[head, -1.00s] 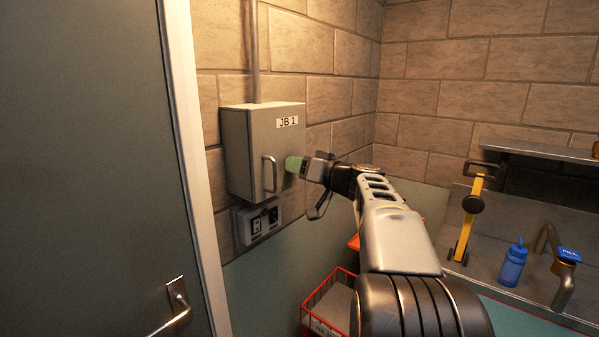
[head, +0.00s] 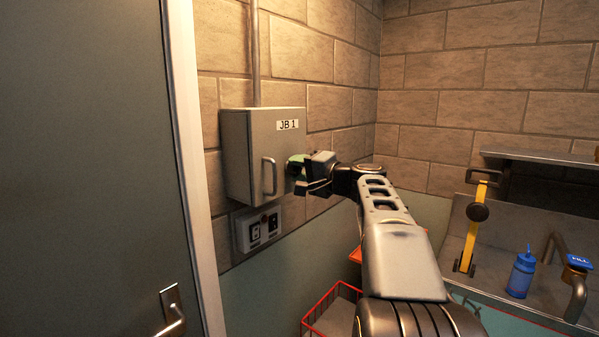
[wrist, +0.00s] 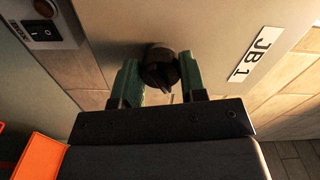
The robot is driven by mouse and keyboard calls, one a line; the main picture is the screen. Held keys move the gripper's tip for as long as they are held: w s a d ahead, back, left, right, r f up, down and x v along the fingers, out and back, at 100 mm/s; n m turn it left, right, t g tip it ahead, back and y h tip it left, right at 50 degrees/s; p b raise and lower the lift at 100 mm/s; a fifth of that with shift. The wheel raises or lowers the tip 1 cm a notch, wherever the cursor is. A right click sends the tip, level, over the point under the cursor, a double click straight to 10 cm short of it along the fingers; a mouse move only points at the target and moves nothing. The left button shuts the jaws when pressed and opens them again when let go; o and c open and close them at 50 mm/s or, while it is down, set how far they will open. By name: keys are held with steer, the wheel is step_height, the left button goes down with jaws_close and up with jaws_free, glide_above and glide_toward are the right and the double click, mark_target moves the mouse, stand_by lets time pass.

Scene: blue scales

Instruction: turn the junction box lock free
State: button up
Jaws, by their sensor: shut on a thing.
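The grey junction box (head: 240,150) marked "JB 1" is on the wall in the head view, its door closed with a bar handle (head: 270,177). In the wrist view its face (wrist: 207,25) fills the top. The lock is a round black knob (wrist: 161,70) on that face. My gripper (wrist: 159,64) is shut on the knob, one green finger on each side. In the head view my gripper (head: 297,172) is at the right edge of the door and hides the knob.
A switch panel (head: 258,229) with a red lamp is below the box. A grey door (head: 90,160) with a lever handle is at left. A red wire basket (head: 325,305) is below my arm. A blue bottle (head: 521,274) and a yellow tool (head: 471,235) are by the sink at right.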

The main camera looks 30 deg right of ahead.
steer(key=m+p, duration=0.1)
steer(key=m, duration=0.4)
steer(key=shift+m, duration=0.4)
stand_by(0.4)
steer(key=o, duration=0.9)
steer(key=shift+o, duration=0.2)
steer(key=shift+s+d, duration=0.1)
steer(key=b+v, duration=0.2)
steer(key=v, duration=1.1)
steer(key=shift+s+b, duration=0.3)
steer(key=shift+s, duration=0.05)
